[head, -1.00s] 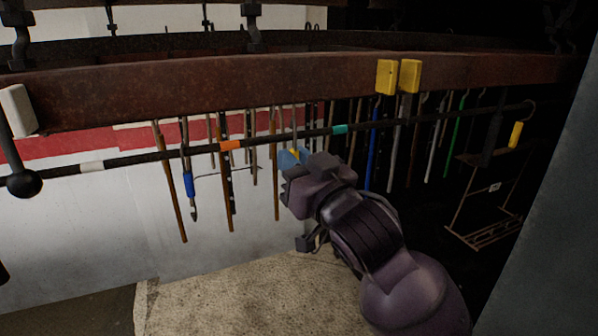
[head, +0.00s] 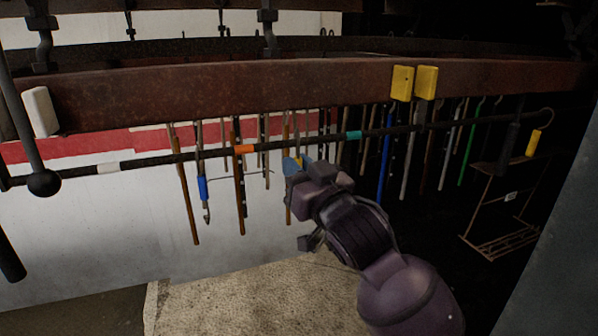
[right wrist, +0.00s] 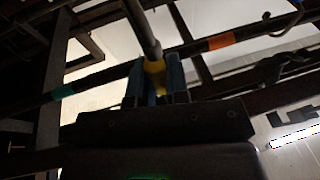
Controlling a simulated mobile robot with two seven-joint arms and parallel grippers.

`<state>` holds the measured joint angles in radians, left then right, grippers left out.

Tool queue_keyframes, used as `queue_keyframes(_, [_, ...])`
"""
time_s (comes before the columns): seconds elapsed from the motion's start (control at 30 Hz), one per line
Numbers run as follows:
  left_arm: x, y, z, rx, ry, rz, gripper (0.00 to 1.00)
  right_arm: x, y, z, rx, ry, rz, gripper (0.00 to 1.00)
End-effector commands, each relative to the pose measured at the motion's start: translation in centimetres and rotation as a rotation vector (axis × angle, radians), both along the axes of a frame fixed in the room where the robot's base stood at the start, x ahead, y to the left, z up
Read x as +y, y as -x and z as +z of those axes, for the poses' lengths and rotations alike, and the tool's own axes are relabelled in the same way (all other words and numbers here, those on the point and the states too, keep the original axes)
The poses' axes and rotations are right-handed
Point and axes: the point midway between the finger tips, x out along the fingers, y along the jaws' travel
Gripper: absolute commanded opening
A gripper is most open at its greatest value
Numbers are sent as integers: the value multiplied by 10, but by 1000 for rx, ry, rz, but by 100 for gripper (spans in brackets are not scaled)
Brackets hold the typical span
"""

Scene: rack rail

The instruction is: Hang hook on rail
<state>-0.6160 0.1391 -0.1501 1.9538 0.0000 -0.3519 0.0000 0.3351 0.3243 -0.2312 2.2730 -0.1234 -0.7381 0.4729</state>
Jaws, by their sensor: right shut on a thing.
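The rail (head: 205,154) is a long dark bar with white, orange and teal bands, below a rusty beam. It also crosses the right wrist view (right wrist: 118,73). My right gripper (head: 294,165) is just below the rail, between the orange and teal bands. Its blue fingers (right wrist: 155,84) are shut on the yellow part of a hook (right wrist: 154,72). The hook's grey shaft rises past the rail in the wrist view; its top end is out of frame there. I cannot tell whether it touches the rail. My left gripper is not in view.
The rusty beam (head: 220,92) runs above the rail, with two yellow blocks (head: 414,82) on it. Several rods and tools hang behind the rail, including a blue-banded one (head: 203,188). A dark ball-ended rod (head: 43,182) hangs at the left. A stone-like block (head: 240,293) stands below.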

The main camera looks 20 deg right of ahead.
Motion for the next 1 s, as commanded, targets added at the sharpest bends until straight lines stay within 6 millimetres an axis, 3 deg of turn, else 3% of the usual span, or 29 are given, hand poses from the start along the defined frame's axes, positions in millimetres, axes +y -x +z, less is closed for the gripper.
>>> queue_keyframes(0.57, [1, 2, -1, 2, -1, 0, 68, -7, -33, 1, -2, 1, -3, 0])
queue_keyframes(1.0, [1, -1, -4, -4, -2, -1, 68, -9, -44, -17, 0, -1, -4, 0])
